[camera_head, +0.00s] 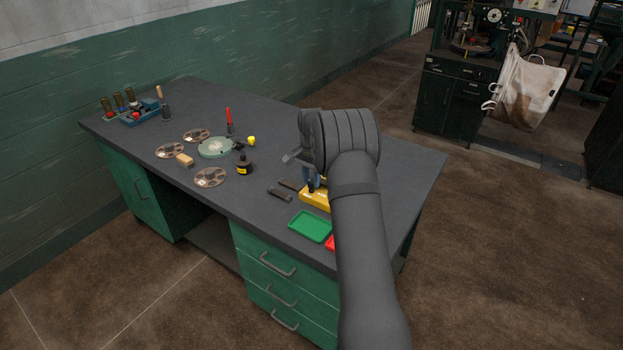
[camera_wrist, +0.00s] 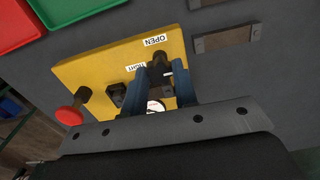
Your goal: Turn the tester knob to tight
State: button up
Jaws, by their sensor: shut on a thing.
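The yellow tester (camera_wrist: 98,68) lies on the workbench. It also shows in the head view (camera_head: 316,201), partly behind my arm. Its black knob (camera_wrist: 162,59) sits between the blue fingers of my gripper (camera_wrist: 161,70), which is shut on it. The knob's exact pointing direction is hard to tell. In the head view my gripper (camera_head: 312,184) is mostly hidden by my wrist.
A red knob (camera_wrist: 70,114) stands at the tester's left edge in the wrist view. A green tray (camera_head: 311,226) and a red tray (camera_head: 331,243) lie near the front. Dark metal pieces (camera_head: 279,194) lie left of the tester. Reels and tools occupy the bench's far left.

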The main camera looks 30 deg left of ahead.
aim_at(312, 181)
jog(key=o, duration=1)
jog(key=shift+r, duration=0.1)
notch_tip(312, 181, up, 17)
jog(key=shift+r, duration=0.15)
notch_tip(312, 181, down, 18)
jog(key=shift+r, duration=0.2)
dwell(0.5)
